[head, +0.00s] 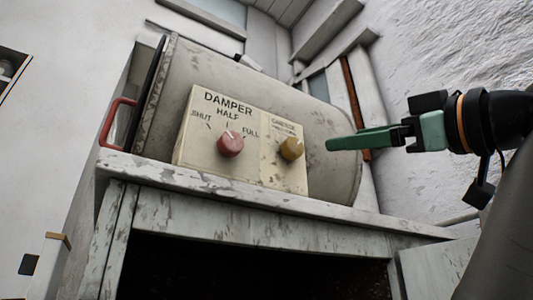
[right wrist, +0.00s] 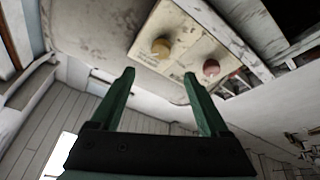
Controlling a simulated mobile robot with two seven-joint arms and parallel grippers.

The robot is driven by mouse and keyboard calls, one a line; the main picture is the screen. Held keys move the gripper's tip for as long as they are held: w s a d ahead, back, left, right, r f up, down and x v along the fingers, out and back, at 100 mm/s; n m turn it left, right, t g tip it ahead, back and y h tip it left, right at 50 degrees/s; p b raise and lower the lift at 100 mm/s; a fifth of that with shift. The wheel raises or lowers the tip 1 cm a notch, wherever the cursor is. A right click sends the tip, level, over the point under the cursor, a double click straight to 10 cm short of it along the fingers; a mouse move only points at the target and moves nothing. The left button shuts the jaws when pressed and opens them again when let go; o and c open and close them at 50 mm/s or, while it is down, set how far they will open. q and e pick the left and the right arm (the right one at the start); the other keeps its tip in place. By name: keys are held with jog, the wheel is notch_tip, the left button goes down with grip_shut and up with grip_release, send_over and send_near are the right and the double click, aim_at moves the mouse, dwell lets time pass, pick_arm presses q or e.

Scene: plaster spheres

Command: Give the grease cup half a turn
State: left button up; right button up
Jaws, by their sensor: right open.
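The grease cup (head: 291,148) is a round brass-yellow knob on the right part of a cream panel (head: 240,172), under a small worn label. It also shows in the right wrist view (right wrist: 161,47), above and beyond the gap between my fingertips. My right gripper (head: 331,143) comes in from the right with green fingers pointing left at the cup. It is open and empty, apart from the cup; the right wrist view (right wrist: 159,75) shows both fingers spread. My left gripper is in neither view.
A red damper knob (head: 230,144) sits left of the cup on the same panel, marked SHUT, HALF and FULL. The panel stands before a grey drum (head: 325,120) on a worn white bench (head: 250,200). A red handle (head: 112,122) is at left. A rough wall (head: 470,50) rises at right.

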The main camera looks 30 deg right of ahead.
aim_at(297, 147)
jog(key=p+x, duration=0.4)
jog(key=x, duration=0.7)
jog(key=shift+w+a+p, duration=0.1)
jog(key=shift+w+p, duration=0.15)
jog(key=shift+p, duration=0.15)
jog(key=shift+w+a+r, duration=0.1)
jog(key=shift+w+a, duration=0.05)
jog(key=shift+w, duration=0.45)
jog(key=shift+c, duration=0.2)
grip_shut()
